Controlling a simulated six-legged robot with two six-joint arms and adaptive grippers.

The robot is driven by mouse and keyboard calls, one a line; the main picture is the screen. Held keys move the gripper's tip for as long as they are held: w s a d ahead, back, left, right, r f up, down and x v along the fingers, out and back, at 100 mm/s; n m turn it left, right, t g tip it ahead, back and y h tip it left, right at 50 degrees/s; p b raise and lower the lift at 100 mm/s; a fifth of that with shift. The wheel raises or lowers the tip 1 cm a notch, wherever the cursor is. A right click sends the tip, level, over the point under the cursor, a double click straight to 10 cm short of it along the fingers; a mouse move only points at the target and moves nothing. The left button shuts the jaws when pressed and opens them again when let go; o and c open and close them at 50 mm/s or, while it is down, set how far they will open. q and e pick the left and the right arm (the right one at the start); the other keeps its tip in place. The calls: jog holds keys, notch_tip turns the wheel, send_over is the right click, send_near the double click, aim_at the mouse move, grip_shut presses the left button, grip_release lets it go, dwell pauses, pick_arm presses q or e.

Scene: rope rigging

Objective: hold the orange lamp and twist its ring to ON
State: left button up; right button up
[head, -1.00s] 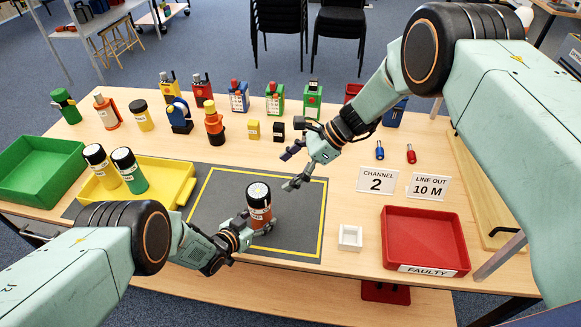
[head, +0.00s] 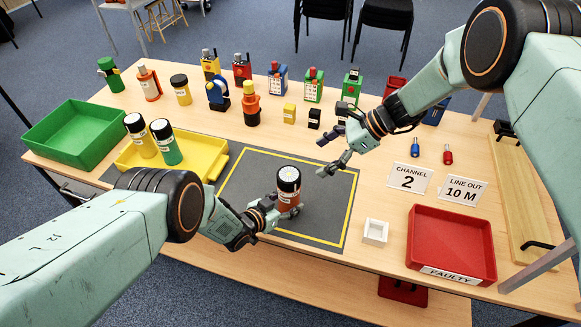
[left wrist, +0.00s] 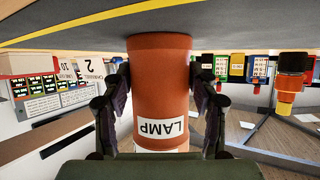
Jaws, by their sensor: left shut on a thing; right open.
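The orange lamp (head: 287,200) stands upright on the dark mat, with a black ring (head: 289,180) and a white dotted face on top. In the left wrist view the orange body (left wrist: 160,85) fills the middle, upside down, with a LAMP label. My left gripper (head: 280,212) is shut on the lamp's lower body from the left; its fingers (left wrist: 160,105) press both sides. My right gripper (head: 333,156) is open and empty, above the mat's far right corner, apart from the lamp. The ring's setting is too small to read.
The dark mat (head: 250,190) has a yellow border. A yellow tray (head: 205,165) with two lamp-like cylinders and a green tray (head: 75,135) are left. A white box (head: 375,232) and red FAULTY tray (head: 450,240) are right. Several tools and radios line the back.

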aim_at(282, 205)
pick_arm(q)
jog(key=o, duration=1.4)
jog(key=shift+c, duration=0.2)
jog(key=shift+p+v, duration=0.95)
jog(key=shift+v, duration=3.6)
